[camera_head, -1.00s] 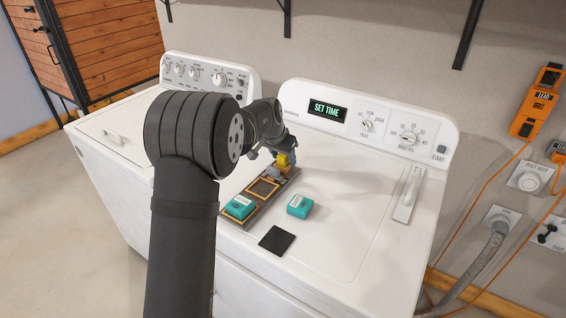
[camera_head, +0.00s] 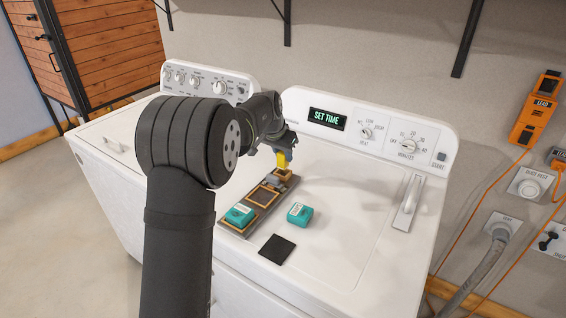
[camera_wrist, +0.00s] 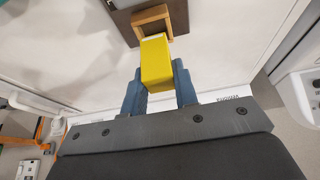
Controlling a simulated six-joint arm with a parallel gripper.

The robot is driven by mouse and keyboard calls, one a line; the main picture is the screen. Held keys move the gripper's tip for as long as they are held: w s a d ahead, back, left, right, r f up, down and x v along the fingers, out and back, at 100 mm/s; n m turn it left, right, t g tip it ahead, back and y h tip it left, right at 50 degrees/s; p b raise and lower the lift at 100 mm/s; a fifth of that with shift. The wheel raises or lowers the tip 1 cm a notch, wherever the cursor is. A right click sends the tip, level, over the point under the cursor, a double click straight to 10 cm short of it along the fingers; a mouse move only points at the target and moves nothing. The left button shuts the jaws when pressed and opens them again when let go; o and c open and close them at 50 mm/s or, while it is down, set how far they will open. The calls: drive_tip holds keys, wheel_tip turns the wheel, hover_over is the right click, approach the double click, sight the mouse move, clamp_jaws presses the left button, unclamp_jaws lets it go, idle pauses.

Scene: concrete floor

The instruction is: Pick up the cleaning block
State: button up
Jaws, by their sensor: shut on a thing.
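The cleaning block appears to be the yellow block (camera_head: 283,160), a tall rectangular piece. My gripper (camera_wrist: 157,76) is shut on it, with one blue-grey finger on each side. In the wrist view the yellow block (camera_wrist: 156,62) points towards a small wooden frame (camera_wrist: 151,14). In the head view it stands over that wooden frame (camera_head: 283,174) at the far end of a dark tray (camera_head: 251,209). I cannot tell whether its lower end is clear of the frame.
A teal block (camera_head: 240,215) sits in the tray's near end; the middle frame (camera_head: 263,196) is empty. Another teal block (camera_head: 299,214) and a black pad (camera_head: 277,249) lie on the white dryer top (camera_head: 345,235). The control panel (camera_head: 370,125) rises behind. The dryer top's right side is mostly clear.

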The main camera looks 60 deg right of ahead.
drive_tip(key=s+a+r, duration=0.2)
drive_tip(key=s+r, duration=0.5)
drive_tip(key=s, duration=0.4)
drive_tip(key=w+a+n+t+y, duration=0.1)
drive_tip(key=w+a+n+t, duration=0.1)
drive_tip(key=w+a+n, duration=0.65)
drive_tip(key=w+a+n+t, duration=0.1)
drive_tip(key=w+a, duration=0.5)
drive_tip(key=a, duration=0.7)
drive_tip(key=shift+m, duration=0.25)
drive_tip(key=shift+s+d+f, duration=0.1)
drive_tip(key=shift+s+f, duration=0.05)
drive_tip(key=shift+f, duration=1.55)
drive_tip(key=shift+s+d+f, duration=0.1)
drive_tip(key=shift+f, duration=1.6)
drive_tip(key=shift+s+f, duration=0.5)
drive_tip(key=shift+s, duration=2.65)
drive_tip(key=shift+w, duration=2.8)
wheel_tip(320, 180, up, 8)
drive_tip(key=shift+w, duration=0.35)
